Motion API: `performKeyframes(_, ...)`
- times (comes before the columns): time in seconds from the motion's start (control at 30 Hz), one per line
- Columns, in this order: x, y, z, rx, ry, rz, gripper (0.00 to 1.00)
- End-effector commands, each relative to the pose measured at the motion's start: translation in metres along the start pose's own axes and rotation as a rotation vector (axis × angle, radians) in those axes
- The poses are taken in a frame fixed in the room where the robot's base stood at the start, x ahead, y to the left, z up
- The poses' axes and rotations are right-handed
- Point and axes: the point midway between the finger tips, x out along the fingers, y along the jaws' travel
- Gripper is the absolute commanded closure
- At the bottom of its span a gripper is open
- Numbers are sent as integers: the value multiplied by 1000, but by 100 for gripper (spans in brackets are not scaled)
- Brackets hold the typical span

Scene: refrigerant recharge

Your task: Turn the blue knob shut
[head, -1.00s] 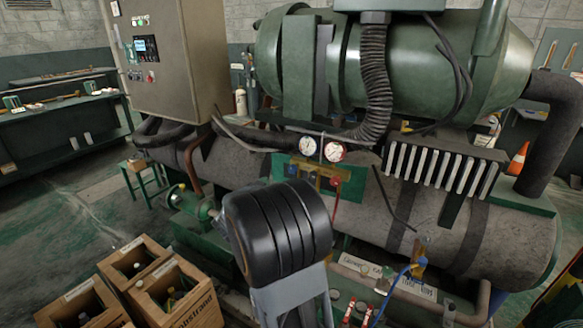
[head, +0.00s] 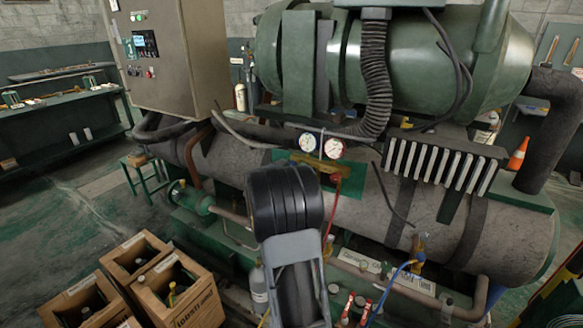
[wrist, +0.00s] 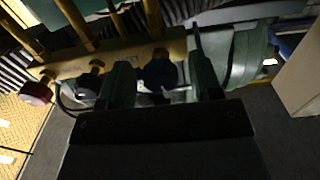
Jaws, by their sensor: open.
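The blue knob (wrist: 160,74) looks dark blue in the wrist view. It sits on the brass manifold (wrist: 120,57), between the two fingers of my gripper (wrist: 162,80). The gripper is open, with a finger on either side of the knob; I cannot tell whether either touches it. A red knob (wrist: 37,91) and a dark knob (wrist: 91,84) stand to the left on the same manifold. In the head view the manifold (head: 332,170) shows below two round gauges, but my arm hides the blue knob and my gripper.
A blue-rimmed gauge (head: 309,142) and a red-rimmed gauge (head: 334,149) sit above the manifold. A red hose (head: 331,222) hangs below it. The large grey tank (head: 395,215) lies behind. Wooden crates (head: 185,290) with bottles stand at lower left. A black ribbed hose (head: 373,80) runs above.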

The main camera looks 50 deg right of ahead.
Motion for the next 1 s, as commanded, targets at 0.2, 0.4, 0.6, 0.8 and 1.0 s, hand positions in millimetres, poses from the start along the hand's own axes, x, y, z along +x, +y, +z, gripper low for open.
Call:
performKeyframes(0.2, 0, 0, 0, 0, 0, 0, 48)
performKeyframes(0.4, 0, 0, 0, 0, 0, -1, 67)
performKeyframes(0.6, 0, 0, 0, 0, 0, 0, 86)
performKeyframes(0.8, 0, 0, 1, 8, 0, 0, 90)
performKeyframes(1.0, 0, 0, 3, 77, 0, -1, 90)
